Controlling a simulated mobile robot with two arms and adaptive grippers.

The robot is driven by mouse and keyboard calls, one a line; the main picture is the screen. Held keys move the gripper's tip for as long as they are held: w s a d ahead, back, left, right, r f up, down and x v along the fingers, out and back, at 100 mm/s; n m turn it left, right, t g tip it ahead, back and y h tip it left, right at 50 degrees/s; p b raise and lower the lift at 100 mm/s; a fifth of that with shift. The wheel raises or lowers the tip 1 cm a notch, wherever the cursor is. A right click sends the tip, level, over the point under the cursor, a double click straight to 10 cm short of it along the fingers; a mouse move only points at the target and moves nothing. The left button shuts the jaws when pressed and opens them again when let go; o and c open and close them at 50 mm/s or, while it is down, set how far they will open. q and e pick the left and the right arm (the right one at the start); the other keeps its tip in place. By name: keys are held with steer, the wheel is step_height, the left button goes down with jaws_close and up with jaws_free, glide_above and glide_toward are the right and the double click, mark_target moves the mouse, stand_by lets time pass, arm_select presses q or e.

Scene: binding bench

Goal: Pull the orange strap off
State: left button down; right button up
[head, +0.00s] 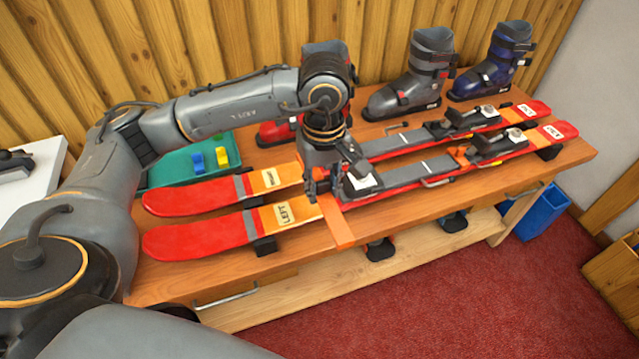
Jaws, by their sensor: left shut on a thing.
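Two red skis lie side by side on the wooden bench (190,275). The front ski (200,238) has an orange section marked LEFT, and the rear ski (195,198) lies behind it. The orange strap (338,225) shows as a flat band by the front ski, running toward the bench's front edge. My left gripper (322,190) points down at the strap's upper end, beside a ski binding (360,182), and is shut on the strap. The gripper hides that end and part of both skis. My right gripper is out of view.
A green tray (160,175) with blue and yellow pieces sits at the back left. Ski boots, one grey (415,80) and one blue (497,65), stand along the back. A blue bin (540,212) stands right of the bench. Space in front is clear.

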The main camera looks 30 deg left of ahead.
mark_target(323, 182)
arm_select(q)
steer(key=shift+r+p, duration=1)
steer(key=shift+r, duration=1.65)
